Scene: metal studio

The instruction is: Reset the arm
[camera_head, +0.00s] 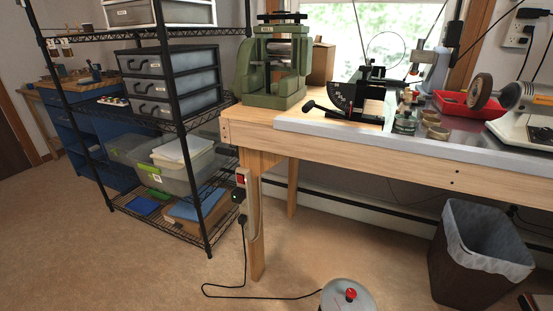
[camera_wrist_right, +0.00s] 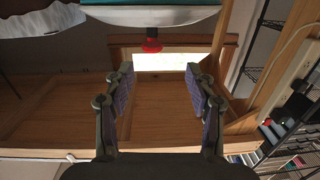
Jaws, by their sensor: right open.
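My right gripper (camera_wrist_right: 157,85) shows in the right wrist view, with its two dark fingers spread apart and nothing between them. Beyond the fingers are wooden surfaces, a bright strip and a red knob below a pale rounded body, probably part of my own base. Neither arm nor gripper shows in the head view. My left gripper is in neither view.
A wooden workbench (camera_head: 380,150) carries a green rolling mill (camera_head: 272,62), a black tool (camera_head: 352,96) and a red tray (camera_head: 457,104). A black wire shelf (camera_head: 190,125) stands left. A lined bin (camera_head: 455,262) stands under the bench. Floor at lower left is clear.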

